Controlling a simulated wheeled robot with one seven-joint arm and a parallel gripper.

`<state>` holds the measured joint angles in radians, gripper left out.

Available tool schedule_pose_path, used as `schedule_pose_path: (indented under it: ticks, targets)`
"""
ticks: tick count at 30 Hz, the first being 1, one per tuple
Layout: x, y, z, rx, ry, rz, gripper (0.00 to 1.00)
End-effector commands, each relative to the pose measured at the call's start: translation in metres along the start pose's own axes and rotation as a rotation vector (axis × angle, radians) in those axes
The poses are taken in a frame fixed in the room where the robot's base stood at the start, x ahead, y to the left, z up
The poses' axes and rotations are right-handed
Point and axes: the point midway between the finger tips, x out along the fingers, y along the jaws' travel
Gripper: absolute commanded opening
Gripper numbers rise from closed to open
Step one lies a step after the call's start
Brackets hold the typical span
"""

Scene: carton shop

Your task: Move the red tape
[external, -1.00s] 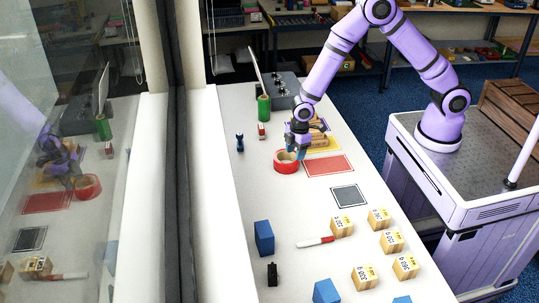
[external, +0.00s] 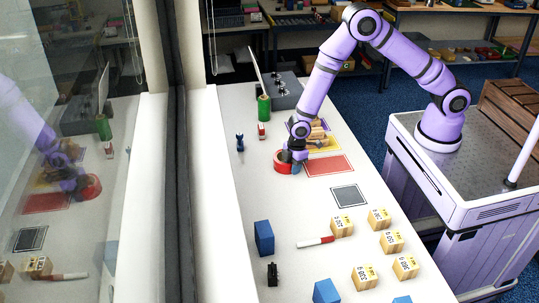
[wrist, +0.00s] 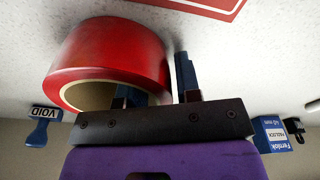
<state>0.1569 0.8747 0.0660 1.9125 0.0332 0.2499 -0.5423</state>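My gripper (external: 296,163) is down at the roll's right side. In the wrist view, one finger of my gripper (wrist: 157,80) is inside the roll's hole and the other is outside, so the roll's wall lies between them. The fingers are apart, and a narrow gap shows beside the outer finger. The inner fingertip is partly hidden by the roll.
A blue stamp (external: 240,142), a green cylinder (external: 263,108) and wooden pieces on a yellow area (external: 328,146) stand behind. A dark square (external: 349,196), a marker (external: 315,242), blue boxes (external: 264,238) and several numbered blocks (external: 342,226) are in front. A window (external: 90,150) borders the left.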

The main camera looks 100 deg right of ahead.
Motion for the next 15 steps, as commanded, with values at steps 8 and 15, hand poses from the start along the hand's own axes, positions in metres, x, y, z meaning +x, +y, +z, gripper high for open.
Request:
schedule_pose_path:
  ticks: [8, 15]
  targets:
    - [0.000, 0.000, 0.000, 0.000, 0.000, 0.000, 0.00]
    - [0.000, -0.011, -0.005, -0.001, 0.000, 0.000, 0.00]
